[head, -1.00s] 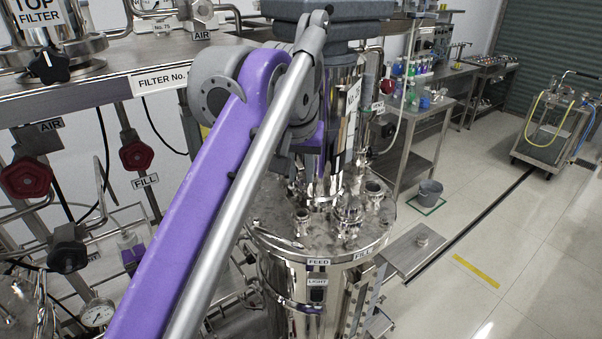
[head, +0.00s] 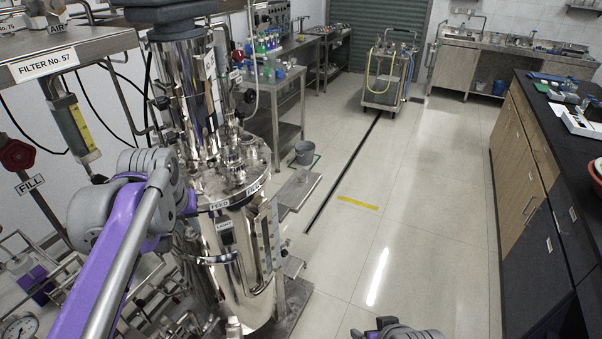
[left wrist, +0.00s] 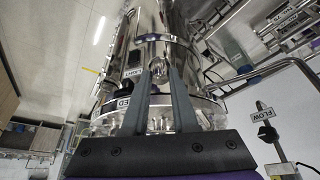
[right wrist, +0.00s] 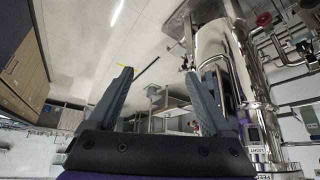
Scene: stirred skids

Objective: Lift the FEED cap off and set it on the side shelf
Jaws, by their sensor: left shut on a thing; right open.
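The steel vessel (head: 236,262) stands left of centre in the head view, with shiny fittings on its lid (head: 258,176). A FEED label (head: 219,204) is on the lid's front rim. My left gripper (left wrist: 160,72) is at the vessel, left of the FEED label in the head view, its fingertips hidden there. In the left wrist view its fingers are nearly together against shiny metal; the held piece, apparently the FEED cap, is not clearly distinguishable. The side shelf (head: 296,194) is a steel plate right of the vessel. My right gripper (right wrist: 158,85) is open and empty.
A dark-topped bench (head: 548,110) is at right. Pipes and a gauge (head: 20,328) crowd the left. The middle floor is clear.

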